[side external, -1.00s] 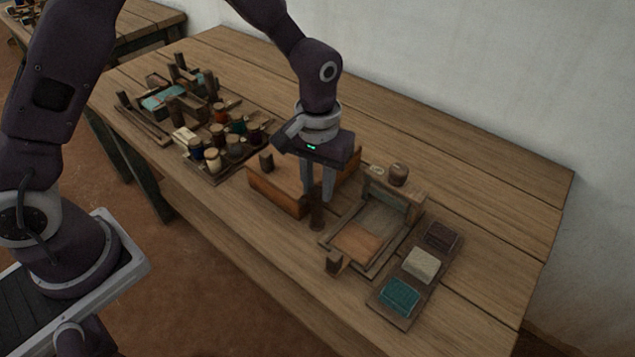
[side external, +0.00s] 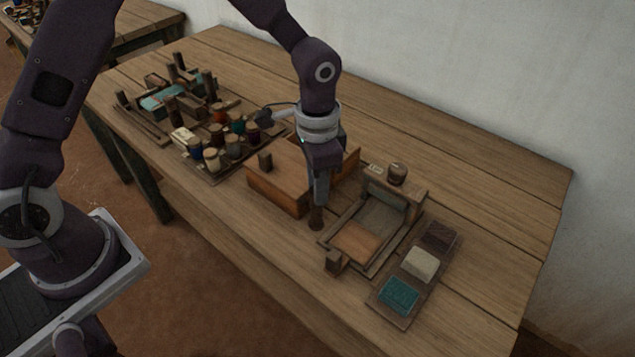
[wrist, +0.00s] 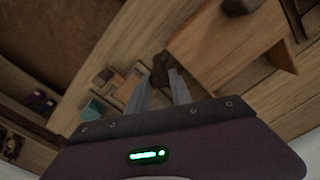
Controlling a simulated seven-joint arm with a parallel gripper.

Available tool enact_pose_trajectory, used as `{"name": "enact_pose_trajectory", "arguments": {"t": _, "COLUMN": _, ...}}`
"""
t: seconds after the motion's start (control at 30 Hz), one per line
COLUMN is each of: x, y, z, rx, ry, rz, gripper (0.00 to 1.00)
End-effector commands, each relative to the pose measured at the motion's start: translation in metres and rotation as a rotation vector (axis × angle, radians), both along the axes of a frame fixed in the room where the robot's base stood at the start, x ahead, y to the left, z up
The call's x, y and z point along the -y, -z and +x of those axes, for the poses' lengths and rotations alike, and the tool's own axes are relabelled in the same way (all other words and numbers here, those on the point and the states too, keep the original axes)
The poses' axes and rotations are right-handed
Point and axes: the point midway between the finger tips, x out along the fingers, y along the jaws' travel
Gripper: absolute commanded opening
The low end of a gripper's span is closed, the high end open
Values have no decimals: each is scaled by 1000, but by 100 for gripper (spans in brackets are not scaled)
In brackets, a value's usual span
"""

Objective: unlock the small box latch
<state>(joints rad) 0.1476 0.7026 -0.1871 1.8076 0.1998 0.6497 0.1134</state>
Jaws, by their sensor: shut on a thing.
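The small wooden box (side external: 282,188), orange-brown with a dark knob (side external: 265,162) on its top, sits mid-table; it also shows in the wrist view (wrist: 215,45). A dark brown peg (side external: 316,219), wider at its foot, stands upright by the box's right side. My gripper (side external: 318,202) points down, with its fingers shut on the upper part of this peg. In the wrist view the dark peg (wrist: 160,70) shows at the fingertips (wrist: 163,84). I cannot tell whether the peg is the latch, and no other latch is visible. My gripper hides part of the box's right side.
A small wooden loom frame (side external: 375,222) stands close on the right. Beyond it a tray (side external: 403,312) holds teal, cream and dark blocks. A rack of thread spools (side external: 215,150) is left of the box. The table's back (side external: 450,150) is clear.

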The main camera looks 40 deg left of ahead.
Motion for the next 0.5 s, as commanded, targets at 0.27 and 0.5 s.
{"name": "enact_pose_trajectory", "arguments": {"t": 0.27, "x": 0, "y": -1, "z": 0, "rx": 1, "ry": 69, "rz": -1, "gripper": 0}}
{"name": "enact_pose_trajectory", "arguments": {"t": 0.5, "x": 0, "y": -1, "z": 0, "rx": 1, "ry": 81, "rz": 0, "gripper": 0}}
